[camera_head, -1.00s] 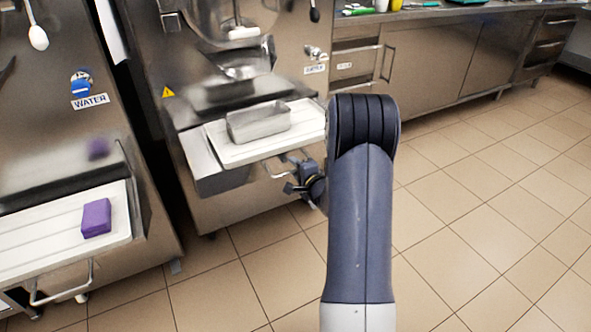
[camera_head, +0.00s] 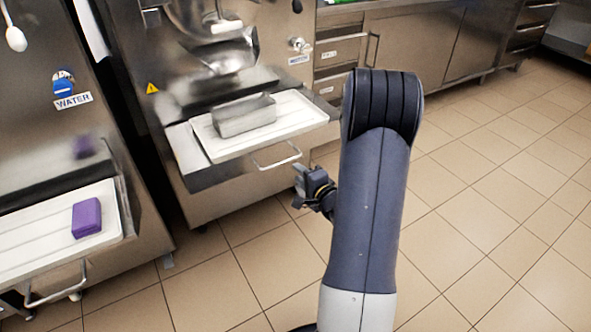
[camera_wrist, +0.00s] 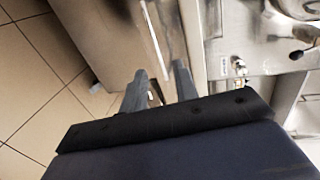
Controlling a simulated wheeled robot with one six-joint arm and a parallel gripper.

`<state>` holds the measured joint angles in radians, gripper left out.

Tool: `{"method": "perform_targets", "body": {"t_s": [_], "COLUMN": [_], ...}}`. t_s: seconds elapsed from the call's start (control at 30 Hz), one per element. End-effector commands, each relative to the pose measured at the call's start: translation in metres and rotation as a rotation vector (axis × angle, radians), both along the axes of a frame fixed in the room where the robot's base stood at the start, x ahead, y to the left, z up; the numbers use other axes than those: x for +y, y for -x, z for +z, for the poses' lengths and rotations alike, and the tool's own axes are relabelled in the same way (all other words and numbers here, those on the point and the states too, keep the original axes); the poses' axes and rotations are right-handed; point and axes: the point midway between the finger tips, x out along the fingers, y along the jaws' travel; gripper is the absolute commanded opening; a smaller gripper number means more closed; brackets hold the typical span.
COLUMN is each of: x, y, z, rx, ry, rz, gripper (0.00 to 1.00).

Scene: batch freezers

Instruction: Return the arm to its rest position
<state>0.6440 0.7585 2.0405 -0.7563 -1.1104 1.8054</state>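My arm (camera_head: 368,200) stands bent in the head view, its dark blue-grey link rising in front of the floor. My gripper (camera_head: 298,186) is beside it, low in front of the middle machine and below the tray handle, apart from it. In the wrist view my gripper (camera_wrist: 160,75) shows two grey fingers spread apart with nothing between them. It is open and empty.
A metal pan (camera_head: 246,117) sits on the white tray (camera_head: 283,121) of the middle machine, whose handle (camera_head: 277,161) sticks out near my gripper. A purple block (camera_head: 87,217) lies on the left machine's tray (camera_head: 40,233). Tiled floor (camera_head: 490,215) is clear at right.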

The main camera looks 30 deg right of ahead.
Motion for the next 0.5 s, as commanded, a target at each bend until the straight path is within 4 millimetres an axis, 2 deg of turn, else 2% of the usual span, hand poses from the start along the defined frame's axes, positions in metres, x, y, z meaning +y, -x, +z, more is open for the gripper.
{"method": "perform_targets", "body": {"t_s": [0.33,0.5], "x": [0.000,0.000], "y": [0.000,-0.012], "z": [0.000,-0.004], "rx": [0.000,0.000], "ry": [0.000,0.002], "rz": [0.000,0.001], "gripper": [0.29,0.29]}}
